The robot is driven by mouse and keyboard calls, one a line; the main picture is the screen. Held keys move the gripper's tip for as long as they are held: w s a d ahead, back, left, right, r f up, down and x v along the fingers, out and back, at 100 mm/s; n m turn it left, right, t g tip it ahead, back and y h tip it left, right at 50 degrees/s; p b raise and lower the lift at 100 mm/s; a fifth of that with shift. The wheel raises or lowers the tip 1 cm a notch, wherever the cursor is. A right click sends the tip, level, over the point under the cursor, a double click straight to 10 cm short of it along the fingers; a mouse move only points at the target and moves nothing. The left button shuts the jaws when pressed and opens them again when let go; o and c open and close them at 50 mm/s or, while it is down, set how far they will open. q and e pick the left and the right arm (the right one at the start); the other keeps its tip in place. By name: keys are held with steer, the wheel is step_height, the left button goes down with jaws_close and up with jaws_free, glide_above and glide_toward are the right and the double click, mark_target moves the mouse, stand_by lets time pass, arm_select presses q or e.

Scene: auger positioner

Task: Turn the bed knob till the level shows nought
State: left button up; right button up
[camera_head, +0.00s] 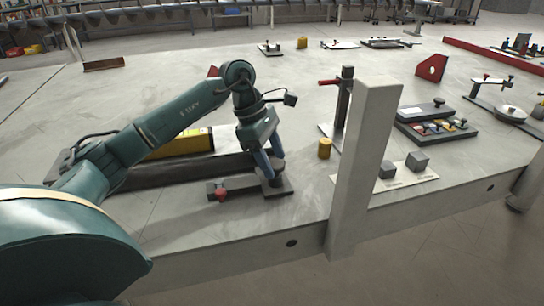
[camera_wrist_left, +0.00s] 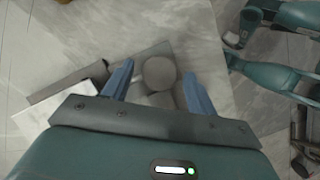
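A yellow level (camera_head: 180,145) lies along a long dark bed (camera_head: 150,176) at the left of the table. Its reading is too small to make out. A round grey knob (camera_head: 277,180) stands at the bed's right end, on a dark base plate. My left gripper (camera_head: 268,160) points down over this knob. In the left wrist view the knob (camera_wrist_left: 158,72) shows between the two blue fingers of my left gripper (camera_wrist_left: 158,80), with gaps on both sides. The gripper is open; I cannot tell how far down the fingers reach. My right gripper does not show.
A dark bar with a red knob (camera_head: 220,194) lies just left of the grey knob's base. Bare table lies in front.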

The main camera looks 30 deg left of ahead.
arm_select(q)
steer(key=c, duration=0.9)
steer(key=shift+o, duration=0.2)
steer(key=shift+n, duration=0.4)
steer(key=n, duration=0.1)
steer(key=n+t, duration=0.1)
steer(key=n, duration=0.1)
steer(key=shift+s+n+y, duration=0.2)
steer(key=shift+n+y, duration=0.1)
steer(key=shift+y, duration=0.1)
steer(key=n+t, duration=0.1)
steer(key=n, duration=0.1)
steer(key=n+y, duration=0.1)
steer(key=n, duration=0.1)
steer(key=shift+s+d+n+t, duration=0.1)
steer(key=shift+d+n+t, duration=0.1)
steer(key=shift+n+t, duration=0.15)
steer(key=n+y, duration=0.1)
steer(key=n, duration=0.1)
steer(key=n+y, duration=0.1)
steer(key=n, duration=0.1)
steer(key=shift+d+n+t+b, duration=0.15)
steer(key=shift+n+t+b, duration=0.2)
steer(key=shift+b, duration=0.05)
steer(key=shift+n+y, duration=0.4)
steer(key=shift+n, duration=0.8)
